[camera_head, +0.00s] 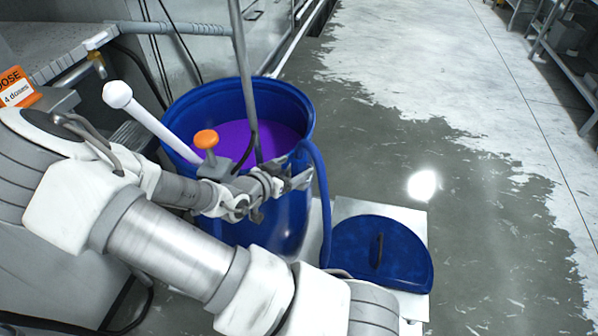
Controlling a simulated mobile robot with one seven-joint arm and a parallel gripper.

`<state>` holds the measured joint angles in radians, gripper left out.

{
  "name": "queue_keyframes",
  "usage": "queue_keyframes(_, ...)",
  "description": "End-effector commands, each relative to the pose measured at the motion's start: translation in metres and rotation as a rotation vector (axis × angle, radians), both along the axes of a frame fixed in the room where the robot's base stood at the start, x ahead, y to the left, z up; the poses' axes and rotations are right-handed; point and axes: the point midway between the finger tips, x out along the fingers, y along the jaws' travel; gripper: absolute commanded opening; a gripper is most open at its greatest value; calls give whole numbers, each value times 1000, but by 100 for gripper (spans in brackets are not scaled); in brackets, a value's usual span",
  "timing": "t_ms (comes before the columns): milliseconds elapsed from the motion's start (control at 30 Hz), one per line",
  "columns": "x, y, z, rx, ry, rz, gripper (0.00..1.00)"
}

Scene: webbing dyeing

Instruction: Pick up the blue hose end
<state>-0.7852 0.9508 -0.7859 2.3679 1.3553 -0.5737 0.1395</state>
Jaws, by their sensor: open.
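The blue hose (324,200) rises beside the right side of the blue barrel (293,215) and bends over its rim. Its upper end (303,148) is at the barrel's right rim, just above my gripper; I cannot tell exactly where it ends. My gripper (302,180) is open at the barrel's right side, close to the hose. I cannot tell whether it touches the hose. My arm crosses in front of the barrel and hides part of it. Purple liquid (232,137) shows inside the barrel.
A white ball-ended rod (150,120) and a grey pole (243,75) stand in the barrel. A blue half-round lid (400,258) with a handle lies on a pale board at right. An orange dose sign (17,88) is at left. The wet floor (470,240) at right is free.

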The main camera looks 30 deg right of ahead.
Motion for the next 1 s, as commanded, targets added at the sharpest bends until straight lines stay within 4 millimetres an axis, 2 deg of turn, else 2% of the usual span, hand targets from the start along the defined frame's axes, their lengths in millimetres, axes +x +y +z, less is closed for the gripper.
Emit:
queue_keyframes(267,8,-19,-9,0,0,-1,85)
queue_keyframes(533,24,-51,-21,0,-1,-1,85)
queue_keyframes(867,27,-57,-22,1,0,1,85)
queue_keyframes(1000,27,-57,-22,1,0,1,61)
